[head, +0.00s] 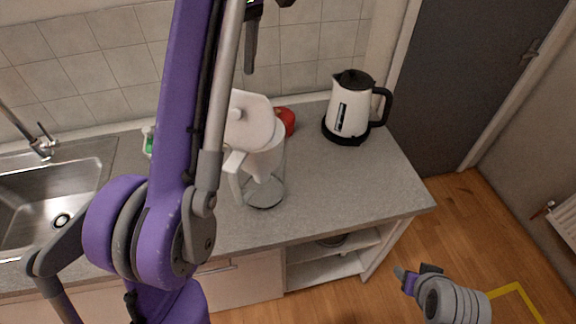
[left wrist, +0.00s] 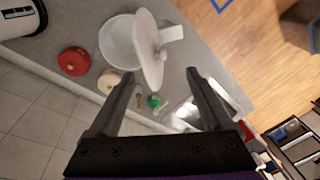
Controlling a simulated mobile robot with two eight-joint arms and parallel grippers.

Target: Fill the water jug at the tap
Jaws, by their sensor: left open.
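The water jug (head: 264,190) stands on the grey counter, with a clear body, a white upper part and a white handle on its left. Its white lid (head: 250,120) looks tilted up; it also shows raised in the left wrist view (left wrist: 150,48). The tap (head: 42,145) is at the far left, behind the steel sink (head: 100,165). My left gripper (head: 262,40) is above and behind the jug, partly cut off by the top edge. Its fingers are apart and empty in the left wrist view (left wrist: 162,88). My right arm's end (head: 418,280) is low at the right; its jaws are unclear.
A white kettle (head: 350,108) with a black handle stands right of the jug. A red item (head: 287,120) sits behind the jug, and a green-and-white item (head: 148,140) is near the sink. Counter (head: 335,185) is clear between jug and right edge. The tiled wall is close behind.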

